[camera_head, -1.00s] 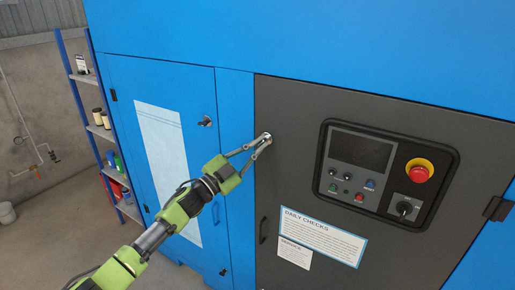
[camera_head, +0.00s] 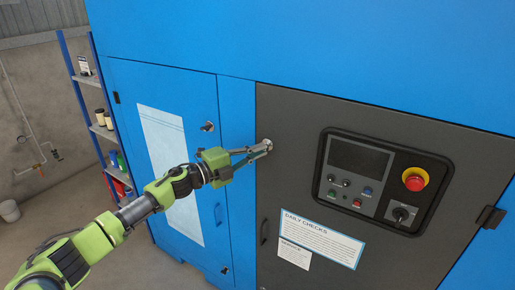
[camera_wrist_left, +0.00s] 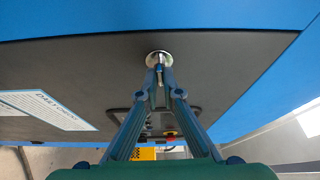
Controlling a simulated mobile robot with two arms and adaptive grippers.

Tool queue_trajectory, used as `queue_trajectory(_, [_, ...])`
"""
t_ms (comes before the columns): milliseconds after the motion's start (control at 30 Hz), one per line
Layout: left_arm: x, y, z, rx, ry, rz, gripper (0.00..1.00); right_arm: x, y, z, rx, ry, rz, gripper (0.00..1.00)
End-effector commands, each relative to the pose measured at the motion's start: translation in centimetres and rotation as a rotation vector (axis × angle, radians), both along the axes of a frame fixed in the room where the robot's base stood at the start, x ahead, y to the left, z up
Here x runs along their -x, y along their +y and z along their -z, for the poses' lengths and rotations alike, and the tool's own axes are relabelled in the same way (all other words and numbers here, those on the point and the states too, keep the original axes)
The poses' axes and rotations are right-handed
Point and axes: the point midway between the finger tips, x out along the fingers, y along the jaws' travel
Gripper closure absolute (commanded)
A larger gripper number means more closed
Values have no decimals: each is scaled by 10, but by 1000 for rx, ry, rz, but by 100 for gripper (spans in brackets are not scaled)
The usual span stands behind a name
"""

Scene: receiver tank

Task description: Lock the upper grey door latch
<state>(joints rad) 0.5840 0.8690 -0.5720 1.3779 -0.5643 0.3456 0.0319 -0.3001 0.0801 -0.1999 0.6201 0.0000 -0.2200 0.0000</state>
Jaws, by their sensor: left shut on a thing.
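The grey door (camera_head: 300,120) fills the right of the head view and is flush in the blue cabinet. Its upper latch (camera_head: 267,143) is a small round silver fitting near the door's upper left edge. My left gripper (camera_head: 262,150) is at this latch, its fingers closed on the latch's small key. In the left wrist view the round latch plate (camera_wrist_left: 158,59) shows, with the key (camera_wrist_left: 159,75) between my fingertips (camera_wrist_left: 160,84). The fingers partly hide the latch in the head view. My right gripper is not in view.
A control panel (camera_head: 340,185) with a red emergency button (camera_head: 414,180) is on the grey door, right of the latch. Shelves (camera_head: 100,130) stand further left.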

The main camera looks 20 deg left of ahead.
Motion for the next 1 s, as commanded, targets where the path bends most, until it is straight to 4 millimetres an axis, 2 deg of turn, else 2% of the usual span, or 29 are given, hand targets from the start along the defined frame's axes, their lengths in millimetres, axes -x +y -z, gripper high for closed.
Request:
queue_trajectory(667, [0, 0, 1, -68, -10, 0, 100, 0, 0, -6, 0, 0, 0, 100])
queue_trajectory(767, [0, 0, 1, -67, -10, 0, 77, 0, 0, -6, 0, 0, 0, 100])
queue_trajectory(1000, [0, 0, 0, -66, -9, 0, 77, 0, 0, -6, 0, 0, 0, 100])
